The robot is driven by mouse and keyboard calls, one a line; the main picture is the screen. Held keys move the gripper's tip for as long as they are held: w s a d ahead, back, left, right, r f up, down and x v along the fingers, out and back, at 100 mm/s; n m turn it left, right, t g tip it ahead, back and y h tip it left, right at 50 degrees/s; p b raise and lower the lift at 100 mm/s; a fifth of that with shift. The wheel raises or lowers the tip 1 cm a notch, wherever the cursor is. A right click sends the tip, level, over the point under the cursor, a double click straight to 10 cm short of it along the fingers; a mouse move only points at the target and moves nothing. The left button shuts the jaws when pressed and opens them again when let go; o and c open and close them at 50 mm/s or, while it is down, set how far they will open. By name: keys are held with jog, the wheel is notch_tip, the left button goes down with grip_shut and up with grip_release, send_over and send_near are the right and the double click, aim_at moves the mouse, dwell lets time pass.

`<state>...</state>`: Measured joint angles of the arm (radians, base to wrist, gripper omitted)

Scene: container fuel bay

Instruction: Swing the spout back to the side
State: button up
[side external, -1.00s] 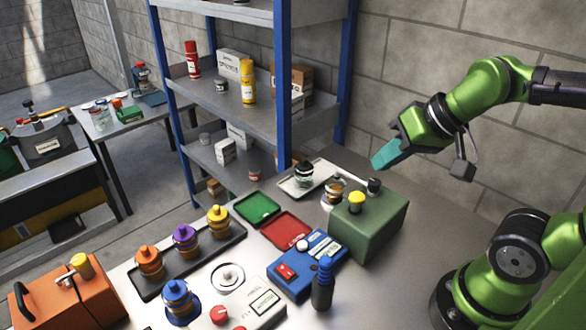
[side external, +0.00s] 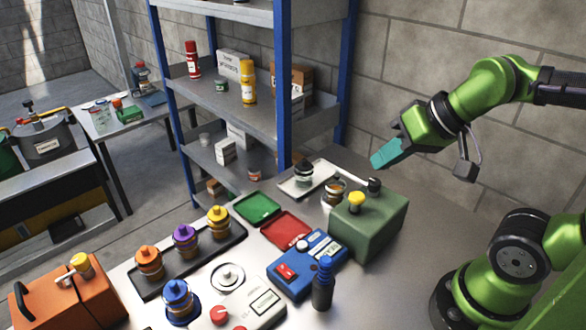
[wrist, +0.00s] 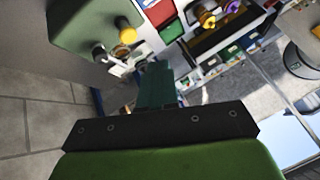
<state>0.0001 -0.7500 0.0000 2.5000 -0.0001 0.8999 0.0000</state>
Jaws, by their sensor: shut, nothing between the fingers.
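The green box (side external: 368,226) stands on the bench below my gripper, with a yellow knob (side external: 356,201) on top. A pale spout (side external: 354,182) with a black knob (side external: 374,185) is at its back edge, reaching left over a small jar (side external: 334,196). In the wrist view the black knob (wrist: 99,52) and yellow knob (wrist: 127,35) show at upper left. My gripper (side external: 374,164) has teal fingers, shut and empty, in the air above and behind the box, apart from the spout. The fingers (wrist: 156,70) hide part of the wrist view.
Blue shelving (side external: 284,110) rises at the back. Left of the box are a blue device (side external: 290,281), red tray (side external: 279,240) and green tray (side external: 249,215). The air around my gripper is clear.

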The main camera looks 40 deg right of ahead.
jog(key=shift+o, duration=1.1)
jog(key=shift+d+f, duration=0.1)
jog(key=shift+f, duration=0.05)
jog(key=o, duration=0.5)
jog(key=shift+w+d+g, duration=0.25)
jog(key=shift+w+d, duration=0.15)
jog(key=shift+w, duration=0.2)
jog(key=shift+w+d+g, duration=0.25)
jog(key=shift+w+d, duration=0.1)
jog(key=shift+w, duration=0.2)
jog(key=shift+o, duration=1.4)
jog(key=w+d+g, duration=0.1)
jog(key=d, duration=0.1)
jog(key=w+d+r+n+g+h, duration=0.1)
jog(key=w, duration=0.1)
jog(key=shift+w+d+n, duration=0.1)
jog(key=shift+d+n, duration=0.2)
jog(key=shift+d, duration=0.05)
notch_tip(320, 180, up, 3)
jog(key=n+g+h, duration=0.1)
jog(key=n+g, duration=0.3)
jog(key=n, duration=0.1)
send_over(375, 181)
notch_tip(375, 181, down, 17)
jog(key=shift+r, duration=0.15)
grip_shut()
